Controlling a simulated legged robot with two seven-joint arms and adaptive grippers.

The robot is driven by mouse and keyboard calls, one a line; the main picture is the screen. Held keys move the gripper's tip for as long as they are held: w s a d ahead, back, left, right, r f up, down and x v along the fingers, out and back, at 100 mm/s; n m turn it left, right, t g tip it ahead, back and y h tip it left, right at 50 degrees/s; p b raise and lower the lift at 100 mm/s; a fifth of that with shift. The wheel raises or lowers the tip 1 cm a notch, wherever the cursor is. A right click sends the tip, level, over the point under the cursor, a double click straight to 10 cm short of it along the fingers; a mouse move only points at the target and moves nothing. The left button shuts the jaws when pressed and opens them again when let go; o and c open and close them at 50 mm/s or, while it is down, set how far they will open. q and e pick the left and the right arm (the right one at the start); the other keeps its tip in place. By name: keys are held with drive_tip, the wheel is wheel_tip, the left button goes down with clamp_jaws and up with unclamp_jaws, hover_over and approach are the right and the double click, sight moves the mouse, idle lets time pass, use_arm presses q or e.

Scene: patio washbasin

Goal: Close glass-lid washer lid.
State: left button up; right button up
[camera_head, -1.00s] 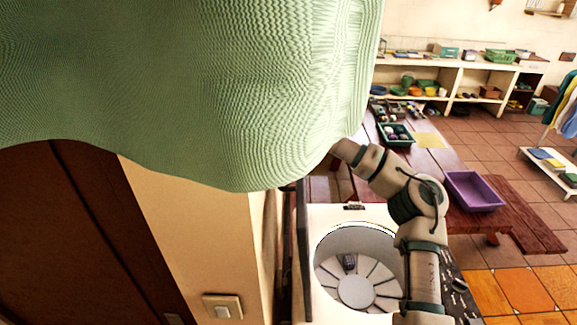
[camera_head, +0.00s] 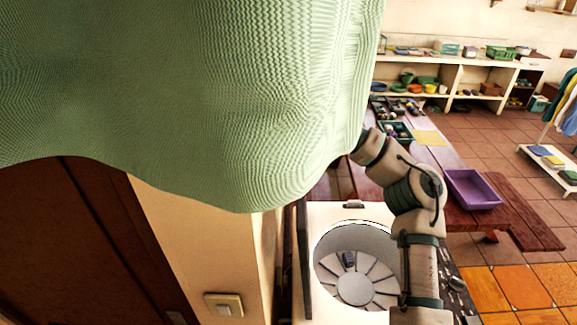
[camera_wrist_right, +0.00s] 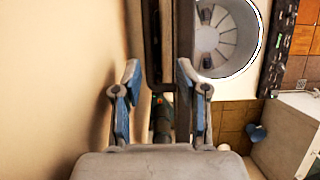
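The white washer (camera_head: 375,212) stands at lower centre in the head view, its round drum open to view with a small dark object inside. Its lid (camera_head: 303,260) stands raised at the left side, seen nearly edge-on as a dark strip. In the right wrist view, the dark upright lid edge (camera_wrist_right: 184,35) is ahead of my right gripper (camera_wrist_right: 157,75). The gripper's blue-padded fingers are apart; I cannot tell whether either touches the lid. In the head view my right arm reaches up behind a green cloth, which hides that gripper. My left gripper is not in view.
The green cloth (camera_head: 200,90) covers much of the upper left. A beige wall (camera_head: 215,250) stands close to the lid's left. A wooden table with a purple tray (camera_head: 472,189) lies behind the washer. Tiled floor is open at right.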

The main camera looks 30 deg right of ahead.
drive_tip(key=v, duration=0.6)
idle(0.4)
drive_tip(key=shift+a+r, duration=0.1)
drive_tip(key=shift+a, duration=0.05)
drive_tip(key=v, duration=0.7)
drive_tip(key=shift+r, duration=0.45)
